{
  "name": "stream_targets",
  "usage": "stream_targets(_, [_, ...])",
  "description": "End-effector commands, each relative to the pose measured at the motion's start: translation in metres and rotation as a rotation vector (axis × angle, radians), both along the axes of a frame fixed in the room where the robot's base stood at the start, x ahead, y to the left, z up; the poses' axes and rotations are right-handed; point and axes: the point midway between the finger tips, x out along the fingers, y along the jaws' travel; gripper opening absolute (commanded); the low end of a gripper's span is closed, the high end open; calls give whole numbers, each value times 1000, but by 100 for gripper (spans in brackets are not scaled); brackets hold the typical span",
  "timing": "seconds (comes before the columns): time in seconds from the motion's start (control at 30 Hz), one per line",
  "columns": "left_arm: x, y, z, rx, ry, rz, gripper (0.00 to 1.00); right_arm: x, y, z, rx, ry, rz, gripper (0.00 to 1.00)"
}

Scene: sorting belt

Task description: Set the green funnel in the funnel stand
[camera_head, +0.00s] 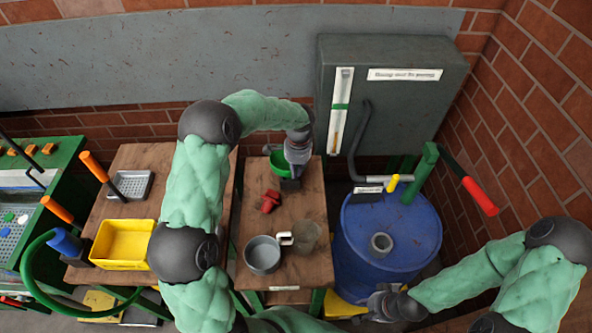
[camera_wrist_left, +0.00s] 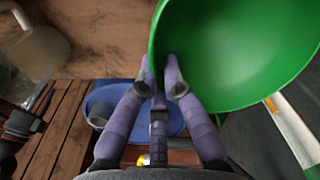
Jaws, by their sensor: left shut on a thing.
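The green funnel (camera_head: 279,163) is above the far end of the wooden table in the head view. Its wide bowl fills the upper right of the left wrist view (camera_wrist_left: 235,60). My left gripper (camera_head: 291,183) is shut on the funnel's rim, with the fingertips (camera_wrist_left: 160,75) on either side of the wall. The funnel's lower part is hidden. A short grey ring (camera_head: 381,245) stands on the blue drum; I cannot tell whether it is the funnel stand. My right gripper (camera_head: 378,303) is in front of the drum, its fingers too small to judge.
The wooden table (camera_head: 290,210) holds a red part (camera_head: 270,201), a grey pot (camera_head: 262,254) and a clear jug (camera_head: 306,237). The blue drum (camera_head: 407,225) carries a green lever post with a red handle (camera_head: 479,196). A yellow bin (camera_head: 123,243) is left.

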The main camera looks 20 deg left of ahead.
Motion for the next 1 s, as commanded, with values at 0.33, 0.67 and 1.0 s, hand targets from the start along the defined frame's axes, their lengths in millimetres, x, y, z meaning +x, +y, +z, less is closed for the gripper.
stream_targets(0.33, [0, 0, -5, 0, 0, 0, 0, 0, 0, -3, 0, 0, 0, 30])
stream_targets(0.67, [0, 0, -9, 0, 0, 0, 0, 0, 0, -5, 0, 0, 0, 30])
stream_targets(1.0, [0, 0, -10, 0, 0, 0, 36, 0, 0, -5, 0, 0, 0, 30])
